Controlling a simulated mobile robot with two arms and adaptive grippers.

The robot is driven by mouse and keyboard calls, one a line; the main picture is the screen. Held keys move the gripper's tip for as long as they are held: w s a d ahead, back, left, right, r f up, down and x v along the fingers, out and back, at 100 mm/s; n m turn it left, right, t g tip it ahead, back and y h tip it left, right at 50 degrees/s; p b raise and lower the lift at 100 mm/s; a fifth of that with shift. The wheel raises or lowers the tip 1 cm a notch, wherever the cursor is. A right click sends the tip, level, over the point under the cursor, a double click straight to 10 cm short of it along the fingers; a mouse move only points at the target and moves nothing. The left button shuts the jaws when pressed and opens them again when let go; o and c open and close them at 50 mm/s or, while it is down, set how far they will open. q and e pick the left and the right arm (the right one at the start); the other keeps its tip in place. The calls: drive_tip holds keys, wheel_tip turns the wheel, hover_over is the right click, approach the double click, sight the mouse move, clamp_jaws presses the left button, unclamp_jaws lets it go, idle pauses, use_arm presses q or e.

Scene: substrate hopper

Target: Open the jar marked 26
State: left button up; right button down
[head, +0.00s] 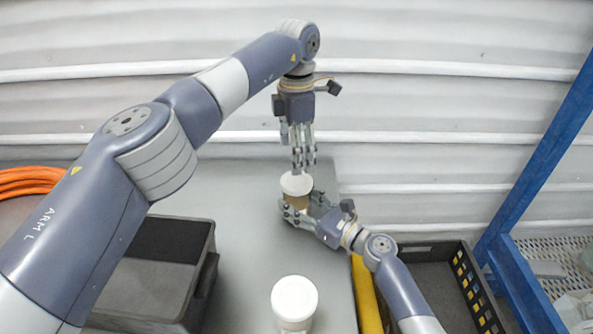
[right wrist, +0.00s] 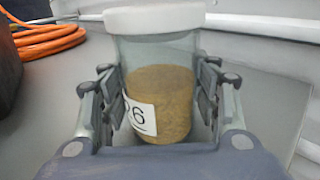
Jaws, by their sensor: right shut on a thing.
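The jar marked 26 (right wrist: 160,105) stands upright on the grey table, clear-walled, partly filled with brown grainy stuff, with a white lid on. Its label, partly cut off by a finger, shows a 6. In the head view the jar's white lid (head: 296,183) shows near the table's far side. My right gripper (head: 296,212) is shut on the jar's body, with fingers on both sides of it. My left gripper (head: 304,163) points down just over the lid, its fingers close together; I cannot tell whether they are open or shut. The right wrist view shows no finger on the lid.
A second white-lidded jar (head: 294,301) stands nearer on the table. A dark bin (head: 205,285) is at the left, an orange hose (head: 30,180) behind it. A yellow bar (head: 366,295) and black crate (head: 462,262) lie right, beside a blue frame (head: 535,150).

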sight(296, 180)
use_arm(q)
drive_tip(key=m, duration=1)
drive_tip(key=shift+m, duration=0.3)
drive_tip(key=m, duration=1)
drive_tip(key=shift+f, duration=4)
drive_tip(key=shift+c, duration=0.6)
drive_tip(key=c, duration=1)
